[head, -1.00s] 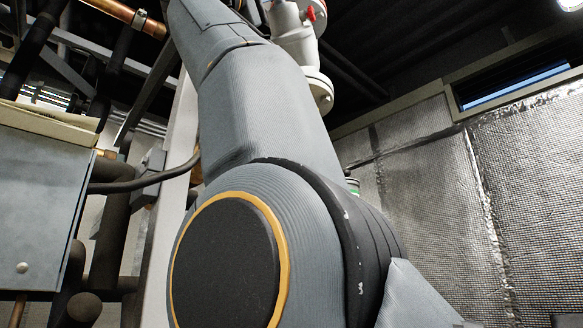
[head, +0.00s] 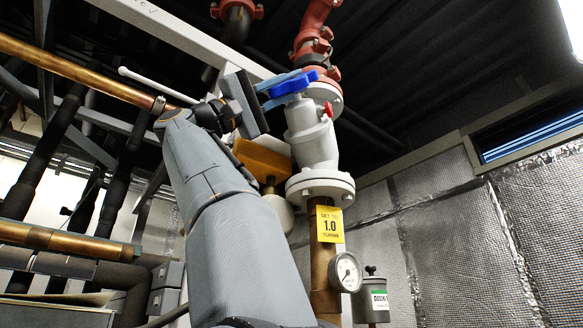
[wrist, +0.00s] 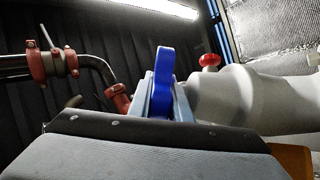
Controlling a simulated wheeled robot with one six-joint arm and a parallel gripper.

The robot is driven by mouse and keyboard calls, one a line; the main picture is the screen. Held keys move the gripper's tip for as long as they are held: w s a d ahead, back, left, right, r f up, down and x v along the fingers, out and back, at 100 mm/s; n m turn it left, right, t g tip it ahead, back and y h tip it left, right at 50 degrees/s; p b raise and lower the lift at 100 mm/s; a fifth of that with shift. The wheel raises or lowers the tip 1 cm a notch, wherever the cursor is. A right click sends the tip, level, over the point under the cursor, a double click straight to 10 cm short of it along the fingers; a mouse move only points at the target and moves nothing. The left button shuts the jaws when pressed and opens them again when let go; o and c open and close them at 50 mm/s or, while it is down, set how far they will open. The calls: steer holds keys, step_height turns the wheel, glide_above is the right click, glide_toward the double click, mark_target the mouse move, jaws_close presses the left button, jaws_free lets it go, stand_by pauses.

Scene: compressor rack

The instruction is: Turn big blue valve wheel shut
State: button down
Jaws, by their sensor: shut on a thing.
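The big blue valve wheel (head: 294,83) sits on top of the white valve body (head: 312,138) at upper centre in the head view. It also shows edge-on in the wrist view (wrist: 163,75). My gripper (head: 287,86) reaches the wheel from the left, its fingers on either side of the rim. In the wrist view my gripper (wrist: 160,99) is shut on the blue wheel, one finger to each side. Part of the wheel is hidden by the fingers.
A small red knob (head: 327,109) sticks out of the white valve body near the wheel. Red pipes (head: 313,35) rise behind it. Below are a yellow tag (head: 329,225) and a gauge (head: 345,272). A copper pipe (head: 75,70) runs at left.

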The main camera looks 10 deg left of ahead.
mark_target(269, 94)
steer(key=shift+g, duration=0.3)
steer(key=c, duration=1.9)
jaws_free()
steer(key=shift+v, duration=3.95)
